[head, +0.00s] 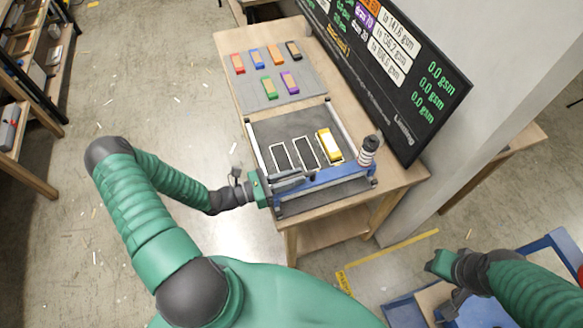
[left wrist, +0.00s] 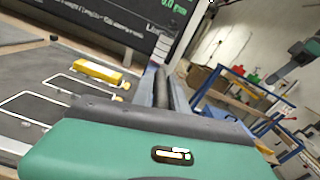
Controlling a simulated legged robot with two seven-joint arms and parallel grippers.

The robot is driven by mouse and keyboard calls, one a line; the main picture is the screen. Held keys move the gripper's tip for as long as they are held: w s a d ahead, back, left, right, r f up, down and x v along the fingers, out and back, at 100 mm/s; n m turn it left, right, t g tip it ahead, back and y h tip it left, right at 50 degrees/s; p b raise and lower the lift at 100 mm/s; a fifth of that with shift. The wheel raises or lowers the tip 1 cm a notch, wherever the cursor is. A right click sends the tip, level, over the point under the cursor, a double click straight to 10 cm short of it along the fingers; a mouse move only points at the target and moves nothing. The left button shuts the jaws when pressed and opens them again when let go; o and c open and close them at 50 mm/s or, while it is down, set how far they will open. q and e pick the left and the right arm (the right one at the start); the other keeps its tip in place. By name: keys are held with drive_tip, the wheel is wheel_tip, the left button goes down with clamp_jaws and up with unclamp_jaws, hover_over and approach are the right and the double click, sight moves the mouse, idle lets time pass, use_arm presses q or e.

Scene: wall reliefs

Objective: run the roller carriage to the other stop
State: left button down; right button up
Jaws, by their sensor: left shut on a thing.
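The roller carriage (head: 325,187) is a blue bar across the near end of a dark flat bed (head: 265,132) with rails along its sides. A black-and-white cylinder (head: 368,150) stands upright at its right end. My left gripper (head: 285,182) is shut on the carriage near its left end. In the left wrist view the blue carriage and dark roller (left wrist: 162,88) run away from the gripper, whose green body hides the grip. A yellow block (head: 328,145) lies in the right of the white outlines on the bed; it also shows in the left wrist view (left wrist: 98,72).
Several coloured blocks lie on a grey mat (head: 265,95) at the table's far end. A dark display board (head: 405,85) stands along the table's right side. My right gripper (head: 448,290) is low at right, over a blue-edged stand (head: 405,312). Open floor lies left.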

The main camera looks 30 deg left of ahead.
use_arm(q)
drive_tip(key=shift+s+d+f, duration=0.15)
drive_tip(key=shift+s+d, duration=0.2)
drive_tip(key=shift+d, duration=0.1)
drive_tip(key=shift+a+f, duration=0.2)
drive_tip(key=shift+a, duration=0.1)
drive_tip(key=c, duration=1.5)
unclamp_jaws()
drive_tip(key=shift+d, duration=0.15)
drive_tip(key=shift+o, duration=0.7)
drive_tip(key=shift+s+d+r, duration=0.1)
drive_tip(key=shift+d+r, duration=0.05)
drive_tip(key=shift+r, duration=0.1)
drive_tip(key=shift+a, duration=0.25)
drive_tip(key=shift+s+a+f, duration=0.1)
drive_tip(key=shift+a, duration=0.15)
drive_tip(key=b+v, duration=0.3)
drive_tip(key=v, duration=1.3)
drive_tip(key=shift+s+b, duration=0.2)
drive_tip(key=shift+b, duration=0.1)
drive_tip(key=shift+d, duration=0.1)
